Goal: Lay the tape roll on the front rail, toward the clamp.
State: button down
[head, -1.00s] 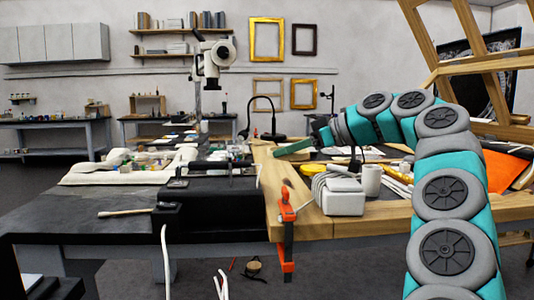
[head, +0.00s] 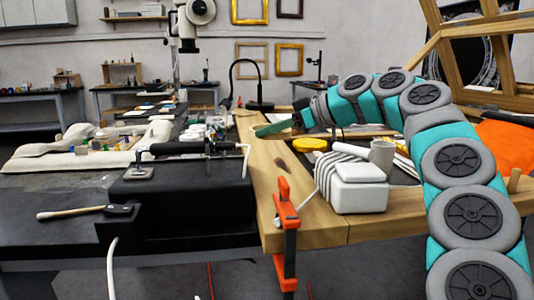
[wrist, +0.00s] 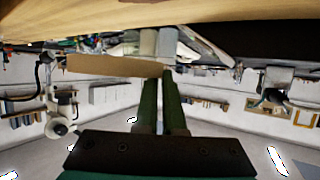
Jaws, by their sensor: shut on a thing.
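My gripper (head: 260,132) is over the wooden bench beyond the clamp, its green fingers angled down to the left. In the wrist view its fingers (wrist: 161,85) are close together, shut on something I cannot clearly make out. A flat tan strip (wrist: 105,65) crosses at the fingers; I cannot tell whether it is the tape roll's edge. The front rail (head: 320,228) is the pale wooden strip along the bench's near edge. The orange and black clamp (head: 286,235) grips its left end. A yellow round thing (head: 310,144) lies on the bench right of my gripper.
A white ribbed box (head: 352,186) and a grey mug (head: 382,157) stand behind the front rail. A black machine (head: 185,195) with a brush (head: 80,211) is left of the clamp. Bare wood shows between the clamp and my gripper.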

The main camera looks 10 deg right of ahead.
aim_at(268, 163)
jog(key=shift+f, duration=2.8)
jog(key=c, duration=1)
grip_release()
jog(key=b+v, duration=0.1)
jog(key=v, duration=1.1)
